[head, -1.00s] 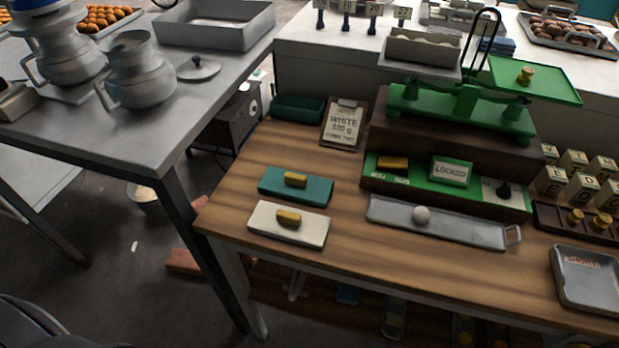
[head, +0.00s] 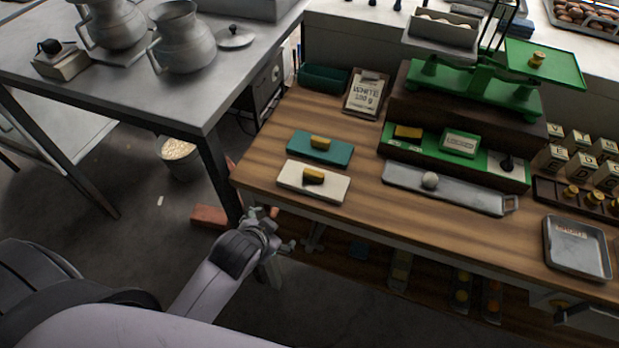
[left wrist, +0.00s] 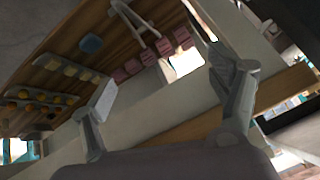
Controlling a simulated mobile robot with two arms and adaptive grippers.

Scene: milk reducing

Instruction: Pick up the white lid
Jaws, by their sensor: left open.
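I cannot make out the white lid in that view. My right gripper is not in view.
A metal tray (head: 400,178) with a white ball lies right of the lids, below the green balance scale (head: 475,88). A metal table (head: 215,92) with jugs stands at the left. The wooden table's edge (head: 400,236) lies close to my left gripper.

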